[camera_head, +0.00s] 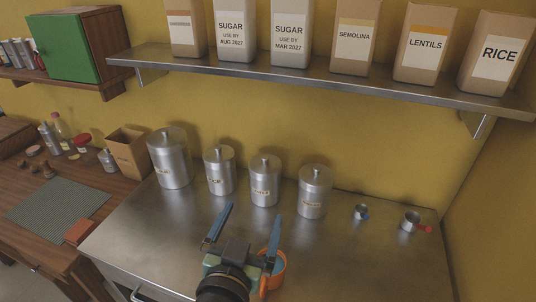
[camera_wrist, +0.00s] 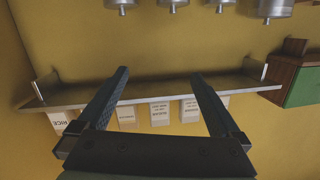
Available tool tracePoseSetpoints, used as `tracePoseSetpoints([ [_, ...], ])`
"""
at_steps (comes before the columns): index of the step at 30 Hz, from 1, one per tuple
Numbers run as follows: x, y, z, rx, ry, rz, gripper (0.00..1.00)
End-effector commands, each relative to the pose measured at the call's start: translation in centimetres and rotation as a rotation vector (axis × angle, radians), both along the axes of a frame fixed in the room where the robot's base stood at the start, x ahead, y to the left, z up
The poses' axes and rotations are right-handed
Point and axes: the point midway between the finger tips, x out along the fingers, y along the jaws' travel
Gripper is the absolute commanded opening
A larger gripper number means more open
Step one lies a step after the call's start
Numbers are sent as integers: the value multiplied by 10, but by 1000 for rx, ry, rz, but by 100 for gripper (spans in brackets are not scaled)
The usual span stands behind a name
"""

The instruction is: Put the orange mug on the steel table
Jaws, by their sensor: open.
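The orange mug (camera_head: 280,278) appears to stand on the steel table (camera_head: 345,252) near its front, at the lower middle of the head view. My gripper partly hides it, so its base cannot be seen clearly. My gripper (camera_head: 253,212) is open, its two blue fingers spread and pointing toward the back wall, with nothing between them. The right finger overlaps the mug in the picture; I cannot tell whether they touch. In the wrist view my gripper (camera_wrist: 160,73) is also open and empty, and the mug is not in sight.
Several lidded steel canisters (camera_head: 264,182) stand in a row at the table's back. Two small measuring cups (camera_head: 410,224) lie at the right. A steel shelf (camera_head: 300,79) with labelled bags hangs above. A wooden counter (camera_head: 120,190) with clutter adjoins left. The table's right front is clear.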

Motion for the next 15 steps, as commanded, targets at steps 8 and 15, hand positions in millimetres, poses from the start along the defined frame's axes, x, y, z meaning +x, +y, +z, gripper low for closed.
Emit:
tracePoseSetpoints([
  [8, -21, -25, 283, -74, -565, 106, 100],
  [15, -98, -33, 402, -198, -883, 127, 100],
])
